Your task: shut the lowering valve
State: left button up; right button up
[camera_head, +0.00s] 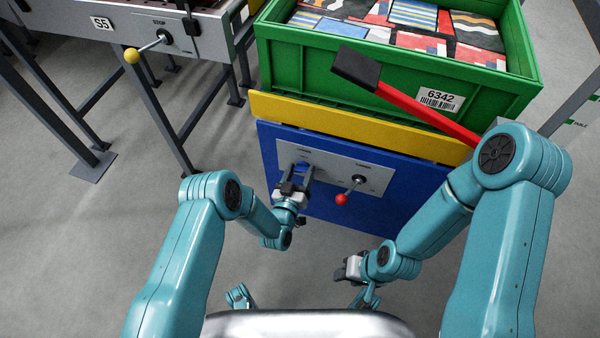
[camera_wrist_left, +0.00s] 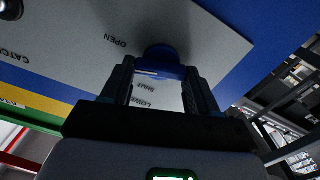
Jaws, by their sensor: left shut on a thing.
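The lowering valve is a blue knob (camera_wrist_left: 162,56) on a grey plate (camera_head: 335,170) set in the blue front of a cart. In the wrist view the plate bears the words OPEN, SHUT and, partly hidden, LOWER. My left gripper (camera_head: 299,172) is at the left part of the plate, its fingers (camera_wrist_left: 160,80) shut on the blue knob from both sides. In the head view the fingers mostly hide the knob. Which mark the knob points to cannot be told. My right gripper (camera_head: 350,268) is low and to the right, apart from the cart, its fingers unclear.
A red-balled lever (camera_head: 342,199) sits close right of the valve on the same plate. A green crate (camera_head: 400,95) of patterned packs stands above a yellow band (camera_head: 340,127). A red handle (camera_head: 430,115) slants across it. A conveyor with a yellow-balled STOP lever (camera_head: 132,56) stands left.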

pick_arm(q)
jog(key=n, duration=0.2)
jog(key=n+b, duration=0.1)
jog(key=n, duration=0.1)
jog(key=shift+a+f, duration=0.1)
jog(key=shift+f, duration=0.1)
jog(key=n+b, duration=0.1)
jog(key=n, duration=0.3)
jog(key=shift+f, duration=0.1)
jog(key=n+b, duration=0.1)
jog(key=n, duration=0.2)
jog(key=shift+f+n+b, duration=0.1)
jog(key=shift+n+b, duration=0.2)
jog(key=shift+n, duration=1.4)
jog(key=o, duration=1.1)
jog(key=shift+c, duration=0.2)
jog(key=shift+a, duration=0.1)
